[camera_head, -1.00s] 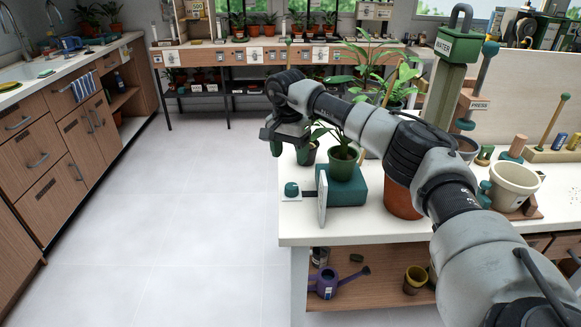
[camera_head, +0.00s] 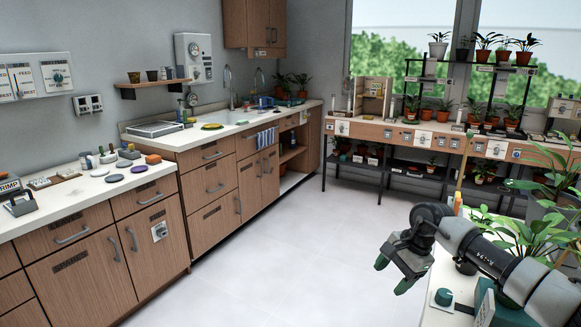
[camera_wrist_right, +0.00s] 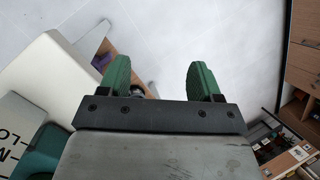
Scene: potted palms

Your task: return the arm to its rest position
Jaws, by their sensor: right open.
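My right gripper (camera_head: 392,274) hangs over the floor just left of the white table (camera_head: 438,305), at the lower right of the head view. In the right wrist view its two green fingers (camera_wrist_right: 158,80) stand apart with nothing between them. Pale floor shows beyond the fingers, and the table edge (camera_wrist_right: 45,75) is at the left. My right arm reaches in from the lower right corner of the head view. My left gripper is not in view.
The white table holds a teal knob (camera_head: 443,297) and leafy plants (camera_head: 520,230) close to my right arm. Wooden cabinets (camera_head: 215,190) line the left wall. A bench with potted plants (camera_head: 400,135) stands at the back. The floor (camera_head: 300,240) between is clear.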

